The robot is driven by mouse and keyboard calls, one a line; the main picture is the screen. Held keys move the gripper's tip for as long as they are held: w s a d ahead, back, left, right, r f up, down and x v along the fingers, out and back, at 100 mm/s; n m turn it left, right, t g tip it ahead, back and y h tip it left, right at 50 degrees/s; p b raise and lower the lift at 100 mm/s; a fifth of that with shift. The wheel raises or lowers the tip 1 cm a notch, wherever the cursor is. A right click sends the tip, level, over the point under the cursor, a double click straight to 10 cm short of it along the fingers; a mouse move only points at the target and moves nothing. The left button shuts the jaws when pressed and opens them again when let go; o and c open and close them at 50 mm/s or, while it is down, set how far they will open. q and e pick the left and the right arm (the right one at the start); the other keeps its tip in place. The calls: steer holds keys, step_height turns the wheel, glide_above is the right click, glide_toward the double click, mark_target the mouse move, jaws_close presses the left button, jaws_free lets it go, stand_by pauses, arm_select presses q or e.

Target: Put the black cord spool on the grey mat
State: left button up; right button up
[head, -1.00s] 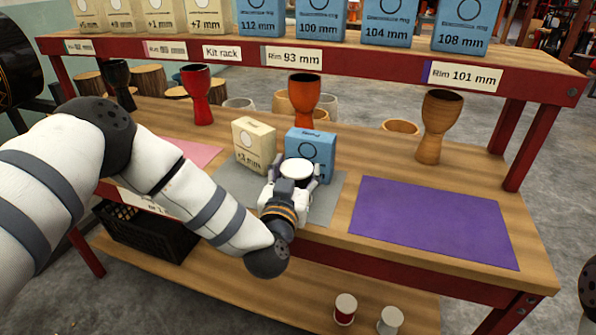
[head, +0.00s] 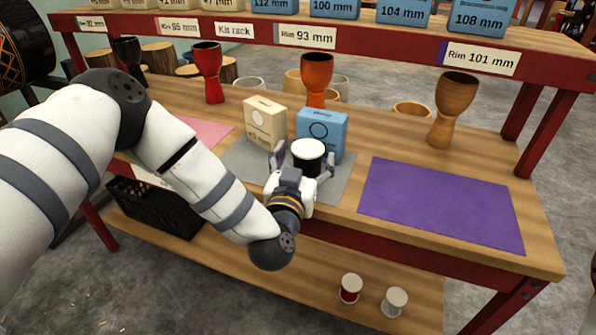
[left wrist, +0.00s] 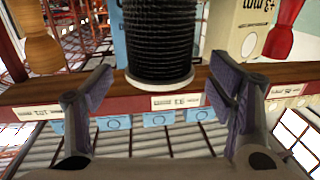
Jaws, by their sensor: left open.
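The black cord spool (head: 308,159), with a white top flange, stands upright on the grey mat (head: 243,165), just in front of a blue box. My left gripper (head: 303,165) is open at the near side of the spool, one finger to each side of it. In the left wrist view the black ribbed cord of the spool (left wrist: 158,40) shows beyond the gap between the spread fingers (left wrist: 160,92), with room on both sides. My right gripper is out of view.
A cream box (head: 265,122) and the blue box (head: 321,133) stand behind the spool. A purple mat (head: 440,205) lies to the right, clear. Goblet drums stand along the back. A red spool (head: 350,289) and a white spool (head: 394,302) sit on the lower shelf.

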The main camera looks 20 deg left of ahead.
arm_select(q)
steer(key=s+d, duration=0.1)
steer(key=s, duration=0.8)
steer(key=s+d+f+m+g+h, duration=0.3)
steer(key=s+f+g, duration=0.6)
steer(key=s+f, duration=0.7)
steer(key=s+a+f+g, duration=0.2)
steer(key=s+a+g, duration=0.1)
steer(key=s, duration=0.5)
steer(key=s+a+f+n+g, duration=0.1)
steer(key=s+a+f+g, duration=0.1)
steer(key=s, duration=0.6)
steer(key=s+a+f+n+g+y, duration=0.1)
steer(key=s+a+f+g, duration=0.1)
steer(key=s+a+g, duration=0.2)
steer(key=s+g, duration=0.2)
steer(key=s, duration=0.2)
steer(key=shift+s+a+f+g+p, duration=0.3)
steer(key=shift+s+a+f+p, duration=0.05)
steer(key=shift+s+f+p, duration=0.05)
